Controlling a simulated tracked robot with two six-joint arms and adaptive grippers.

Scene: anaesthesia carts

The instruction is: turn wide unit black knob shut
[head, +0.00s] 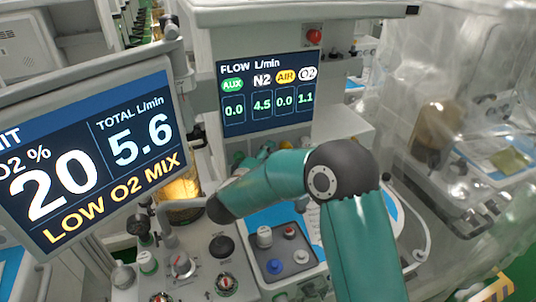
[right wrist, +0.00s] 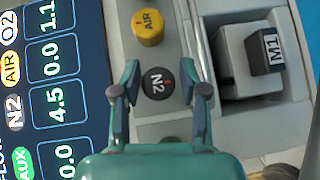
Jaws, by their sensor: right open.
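The black knob marked N2 (right wrist: 157,84) stands on a grey panel in the right wrist view, with a small red mark on it. My right gripper (right wrist: 160,72) is open, one finger on each side of the knob, with gaps showing between. In the head view my teal right arm crosses in front of the panel below the flow display (head: 265,95) and hides most of the knobs there. The flow display reads N2 4.5, AIR 0.0, O2 1.1, AUX 0.0. My left gripper is not in view.
A yellow AIR knob (right wrist: 149,27) sits close beside the black one. The left screen (head: 95,155) shows LOW O2 MIX and total 5.6. Another black knob (head: 222,246) is on the lower left panel.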

